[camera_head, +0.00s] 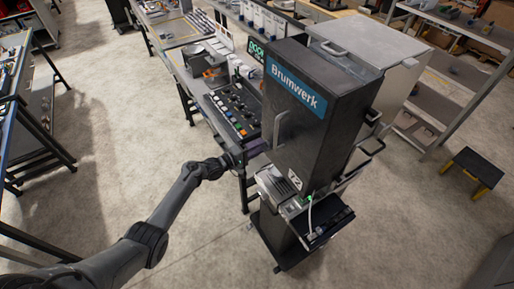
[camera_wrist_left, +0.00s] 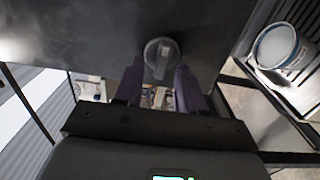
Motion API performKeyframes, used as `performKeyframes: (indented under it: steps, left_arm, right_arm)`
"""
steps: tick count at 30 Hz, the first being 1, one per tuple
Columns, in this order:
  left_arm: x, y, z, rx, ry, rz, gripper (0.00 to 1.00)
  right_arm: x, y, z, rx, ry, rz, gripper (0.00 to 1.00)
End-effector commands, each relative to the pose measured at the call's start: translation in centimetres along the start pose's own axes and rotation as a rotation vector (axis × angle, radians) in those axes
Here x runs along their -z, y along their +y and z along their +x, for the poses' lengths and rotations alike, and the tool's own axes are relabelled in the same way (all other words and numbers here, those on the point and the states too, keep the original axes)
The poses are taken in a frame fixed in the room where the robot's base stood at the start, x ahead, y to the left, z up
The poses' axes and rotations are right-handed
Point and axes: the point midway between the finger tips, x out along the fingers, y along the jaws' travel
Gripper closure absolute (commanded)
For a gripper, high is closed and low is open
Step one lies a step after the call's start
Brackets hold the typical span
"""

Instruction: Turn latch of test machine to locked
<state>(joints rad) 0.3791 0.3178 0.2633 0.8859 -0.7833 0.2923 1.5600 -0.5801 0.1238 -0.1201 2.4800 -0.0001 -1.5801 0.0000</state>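The test machine (camera_head: 335,125) is a tall black cabinet with a blue "Brumwerk" label, right of centre in the head view. In the left wrist view a round grey knob with a raised bar, apparently the latch (camera_wrist_left: 161,57), sits on a dark panel. My left gripper (camera_head: 235,158) is at the machine's lower left side in the head view. In the wrist view my left gripper (camera_wrist_left: 159,68) is open, with one dark finger on each side of the knob. I cannot tell whether the fingers touch it. The latch cannot be made out in the head view. My right gripper is not in view.
A control panel with coloured buttons (camera_head: 236,110) stands on the bench behind my gripper. A white round container (camera_wrist_left: 278,47) sits on a slatted surface at the right of the wrist view. A small black-and-yellow step stool (camera_head: 477,172) stands at right. Bare floor (camera_head: 125,150) lies left.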

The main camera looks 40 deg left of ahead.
Motion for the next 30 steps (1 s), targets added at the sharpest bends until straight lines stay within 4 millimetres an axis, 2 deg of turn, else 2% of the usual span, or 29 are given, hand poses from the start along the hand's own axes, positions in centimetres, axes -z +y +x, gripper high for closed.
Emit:
performKeyframes:
  steps: [7, 11, 24, 30]
  left_arm:
    - [0.0, 0.0, -0.1, 0.001, 0.000, 0.001, 0.61]
    - [0.0, -0.1, -1.0, 0.001, 0.001, 0.001, 0.61]
    - [0.0, -0.1, -8.1, 0.001, 0.001, 0.002, 0.61]
    - [0.0, -0.1, -10.2, 0.000, 0.000, 0.001, 0.61]
  right_arm:
    - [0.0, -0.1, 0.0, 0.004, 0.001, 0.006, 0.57]
    - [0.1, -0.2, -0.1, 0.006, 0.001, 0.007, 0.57]
    - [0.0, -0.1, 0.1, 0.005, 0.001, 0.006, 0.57]
    - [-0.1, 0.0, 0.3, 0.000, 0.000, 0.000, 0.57]
